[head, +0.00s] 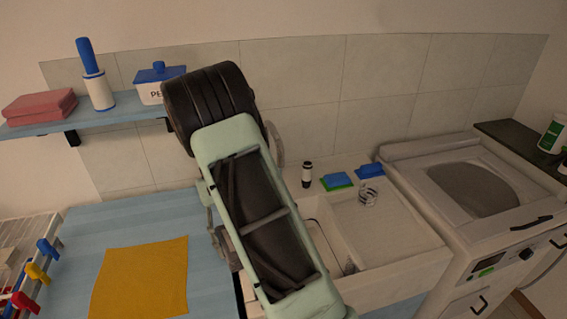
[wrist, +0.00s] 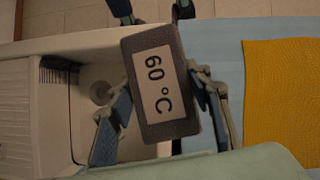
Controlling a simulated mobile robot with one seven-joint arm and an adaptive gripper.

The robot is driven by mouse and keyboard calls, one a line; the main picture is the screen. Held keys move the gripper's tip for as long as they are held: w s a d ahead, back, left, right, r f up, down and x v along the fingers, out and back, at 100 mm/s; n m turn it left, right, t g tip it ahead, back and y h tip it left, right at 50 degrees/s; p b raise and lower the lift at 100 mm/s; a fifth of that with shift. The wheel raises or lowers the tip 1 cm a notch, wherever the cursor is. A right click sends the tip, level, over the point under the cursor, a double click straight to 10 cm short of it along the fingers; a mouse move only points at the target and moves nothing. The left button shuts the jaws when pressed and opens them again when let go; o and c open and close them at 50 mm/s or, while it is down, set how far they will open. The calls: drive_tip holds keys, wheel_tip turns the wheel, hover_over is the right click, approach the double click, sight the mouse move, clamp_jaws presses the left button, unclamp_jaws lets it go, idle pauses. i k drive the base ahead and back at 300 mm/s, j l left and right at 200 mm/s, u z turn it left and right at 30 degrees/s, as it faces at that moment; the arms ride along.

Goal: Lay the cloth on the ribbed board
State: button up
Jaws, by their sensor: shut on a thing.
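A flat yellow cloth (head: 139,279) lies on the blue counter at lower left in the head view. It also shows at the right of the wrist view (wrist: 282,105). My gripper (wrist: 160,98) is shut on a dark grey block (wrist: 177,129) with a white label reading "60 °C". It holds the block over the edge between the sink and the counter, left of the cloth. In the head view my arm hides the gripper and block. A dark ribbed piece (wrist: 58,68) shows in the sink; I cannot tell whether it is the ribbed board.
The white sink (head: 412,262) is right of the blue counter (head: 120,218). Sponges (head: 336,180) and a small bottle (head: 307,175) stand behind it. A washing machine (head: 470,190) is at right. Coloured pegs (head: 38,271) are at left, below a shelf (head: 95,116).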

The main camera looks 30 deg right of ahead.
sight(391, 239)
drive_tip(key=k+l+z, duration=0.25)
drive_tip(key=l, duration=0.25)
drive_tip(key=l+z, duration=0.25)
drive_tip(key=l, duration=0.25)
drive_tip(key=i+l+z, duration=0.15)
drive_tip(key=l+z, duration=0.1)
drive_tip(key=l, duration=0.2)
